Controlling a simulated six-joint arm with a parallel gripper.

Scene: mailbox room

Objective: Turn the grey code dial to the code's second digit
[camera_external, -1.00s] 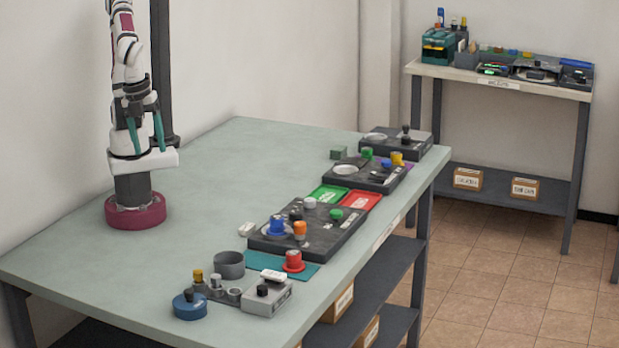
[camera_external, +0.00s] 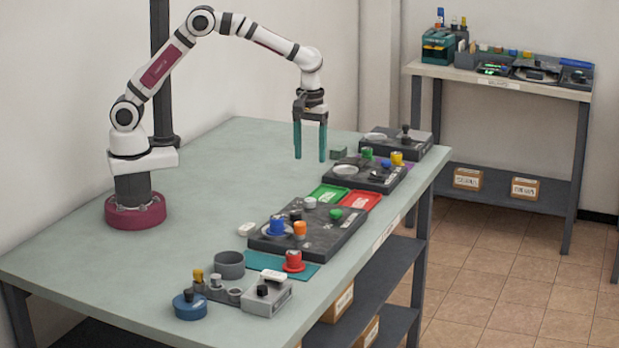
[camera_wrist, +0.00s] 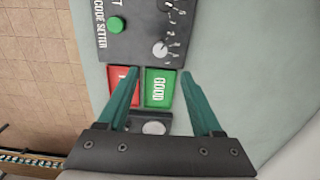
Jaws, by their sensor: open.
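The code setter (camera_external: 322,240) is a dark panel on the table with several knobs. It shows at the top of the wrist view (camera_wrist: 137,42), partly cut off. The grey code dial (camera_external: 309,203) sits at its far end, by the green tray. In the wrist view the dial (camera_wrist: 160,50) is a pale knob with small digits around it; I cannot read its setting. My gripper (camera_external: 310,158) points down, open and empty, well above the table. In the wrist view its fingertips (camera_wrist: 158,72) lie either side of the trays, just below the dial. No code is readable.
A green tray (camera_external: 327,194) and a red tray (camera_external: 362,201) lie beside the code setter. A green button (camera_wrist: 116,24) stands on the setter. Another dark panel (camera_external: 375,181) with green and yellow knobs lies beyond. The table's left side is clear.

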